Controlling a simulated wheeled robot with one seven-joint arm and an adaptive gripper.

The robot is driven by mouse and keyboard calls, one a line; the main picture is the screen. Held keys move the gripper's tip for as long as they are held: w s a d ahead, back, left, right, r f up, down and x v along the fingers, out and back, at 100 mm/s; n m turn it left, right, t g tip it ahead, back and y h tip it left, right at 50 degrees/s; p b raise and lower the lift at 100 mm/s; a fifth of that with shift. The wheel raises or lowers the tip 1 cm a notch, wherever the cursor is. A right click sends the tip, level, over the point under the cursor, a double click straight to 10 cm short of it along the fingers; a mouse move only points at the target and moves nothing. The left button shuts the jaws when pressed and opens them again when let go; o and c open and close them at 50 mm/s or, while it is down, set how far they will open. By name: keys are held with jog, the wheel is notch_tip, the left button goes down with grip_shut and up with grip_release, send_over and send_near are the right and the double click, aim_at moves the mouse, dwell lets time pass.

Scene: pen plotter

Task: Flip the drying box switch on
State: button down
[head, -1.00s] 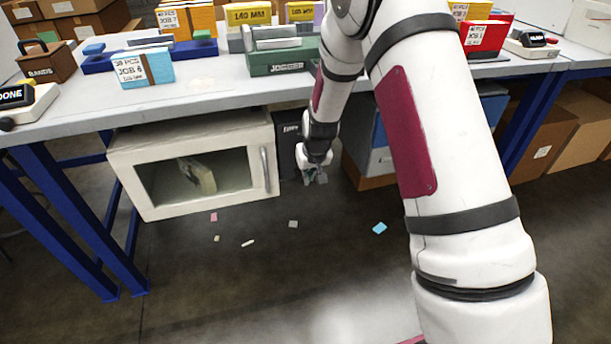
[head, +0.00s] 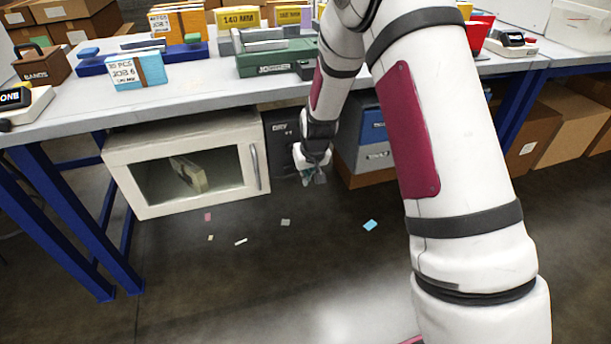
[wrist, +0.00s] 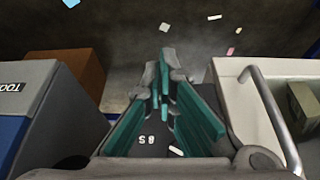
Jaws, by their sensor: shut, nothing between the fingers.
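The drying box is a white cabinet (head: 130,190) with a glass door under the table, and a pale block shows inside. Its dark panel (head: 281,128), with partly covered lettering, is at its right side. My gripper (head: 314,181) is shut and empty, low in front of the panel. In the wrist view, the teal fingers of my gripper (wrist: 165,95) are together over the dark panel (wrist: 150,140), which bears small white marks. The cabinet's door handle (wrist: 272,115) is to the right of the fingers there. I cannot make out the switch; the gripper and arm cover part of the panel.
A grey and blue tool case (head: 372,145) stands to the right of the panel, on a brown box (head: 362,180). The tabletop (head: 210,92) lies above. Small paper scraps lie on the floor, including a blue one (head: 370,225). The floor in front is otherwise clear.

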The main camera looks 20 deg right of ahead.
aim_at(292, 168)
jog(key=p+v, duration=0.2)
jog(key=v, duration=0.5)
jog(key=shift+s+d+r, duration=0.25)
jog(key=shift+p, duration=0.3)
jog(key=shift+s+a+n+y+p, duration=0.1)
jog(key=shift+a+n+y+p, duration=0.25)
jog(key=shift+n, duration=0.3)
jog(key=shift+s+n+y+p, duration=0.15)
jog(key=shift+n+p, duration=0.25)
jog(key=shift+n, duration=0.25)
jog(key=shift+f, duration=0.1)
jog(key=w+a+f+b, duration=0.1)
jog(key=w+f+b, duration=0.4)
jog(key=w+f, duration=0.2)
jog(key=shift+a+x, duration=0.2)
jog(key=shift+x, duration=0.9)
